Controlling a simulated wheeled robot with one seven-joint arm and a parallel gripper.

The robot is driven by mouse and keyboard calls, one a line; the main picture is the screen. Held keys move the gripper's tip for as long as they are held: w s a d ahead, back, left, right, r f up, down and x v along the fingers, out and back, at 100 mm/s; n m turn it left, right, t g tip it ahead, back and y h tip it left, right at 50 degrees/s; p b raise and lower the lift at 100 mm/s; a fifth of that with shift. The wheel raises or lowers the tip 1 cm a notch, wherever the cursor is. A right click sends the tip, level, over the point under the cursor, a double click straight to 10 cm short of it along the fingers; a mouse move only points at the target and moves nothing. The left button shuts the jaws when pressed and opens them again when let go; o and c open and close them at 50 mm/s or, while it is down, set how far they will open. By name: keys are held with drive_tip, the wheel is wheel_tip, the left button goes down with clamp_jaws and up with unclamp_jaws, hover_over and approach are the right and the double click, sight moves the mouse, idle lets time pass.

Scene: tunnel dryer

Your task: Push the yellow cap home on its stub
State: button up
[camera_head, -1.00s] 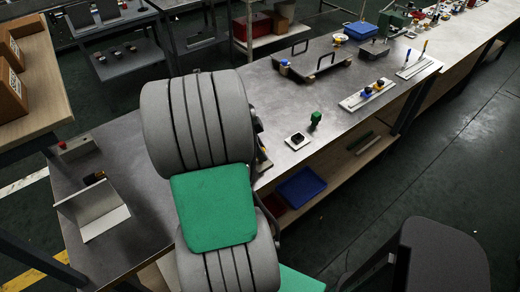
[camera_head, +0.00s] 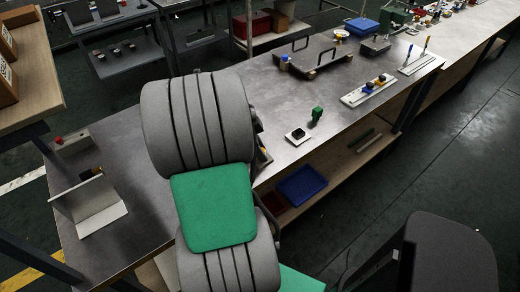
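A pale strip (camera_head: 352,101) lies on the grey bench, right of centre, with small blue, black and yellow parts standing on it. A small yellow part (camera_head: 382,77) near its far end may be the yellow cap; it is too small to tell how it sits on a stub. A second pale strip (camera_head: 425,64) farther right carries thin upright pieces with blue and yellow-orange tops. My grey and green arm fills the middle of the view. My gripper cannot be made out; the arm hides what lies behind it.
A green upright piece (camera_head: 317,113) and a white plate with a black part (camera_head: 297,136) stand nearer on the bench (camera_head: 235,65). A tray with two handles (camera_head: 315,65) lies behind. A bent metal sheet (camera_head: 98,215) stands left. A dark chair-like shape (camera_head: 445,255) is at lower right; open floor lies beyond.

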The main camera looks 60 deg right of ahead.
drive_tip(key=o, duration=0.4)
drive_tip(key=v, duration=0.8)
